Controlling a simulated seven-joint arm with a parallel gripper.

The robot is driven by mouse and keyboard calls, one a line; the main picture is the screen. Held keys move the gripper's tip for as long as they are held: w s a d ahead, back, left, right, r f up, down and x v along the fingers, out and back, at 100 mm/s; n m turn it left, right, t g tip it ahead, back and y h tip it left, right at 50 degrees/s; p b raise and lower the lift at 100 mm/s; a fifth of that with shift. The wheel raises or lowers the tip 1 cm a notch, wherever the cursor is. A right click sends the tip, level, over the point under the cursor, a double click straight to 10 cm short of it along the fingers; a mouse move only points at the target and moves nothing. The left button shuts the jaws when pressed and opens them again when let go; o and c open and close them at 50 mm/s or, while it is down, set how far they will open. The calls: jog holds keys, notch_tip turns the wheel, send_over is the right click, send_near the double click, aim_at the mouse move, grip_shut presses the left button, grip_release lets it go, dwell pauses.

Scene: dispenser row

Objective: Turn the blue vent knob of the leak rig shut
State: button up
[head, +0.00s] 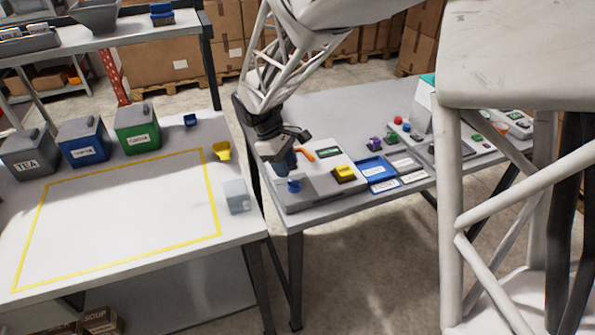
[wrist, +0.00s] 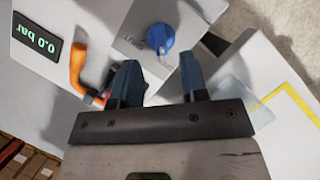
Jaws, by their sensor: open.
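The leak rig (head: 318,198) is a grey box on the right-hand table in the head view. Its blue vent knob (head: 294,186) sits on its near left part. In the wrist view the blue knob (wrist: 160,37) is round with a raised grip bar, and small lettering is printed beside it. My gripper (head: 285,160) is above the rig, close to the knob. In the wrist view my gripper (wrist: 161,84) has two blue fingertips spread apart with nothing between them. The knob lies beyond the fingertips, roughly centred on the gap, and looks untouched.
An orange curved handle (wrist: 77,68) is beside the left finger, near a display (wrist: 37,47) reading 0.0 bar. A translucent cube (head: 237,196) stands on the left table.

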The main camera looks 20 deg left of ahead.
aim_at(294, 181)
jog(key=shift+x, duration=2.25)
grip_shut()
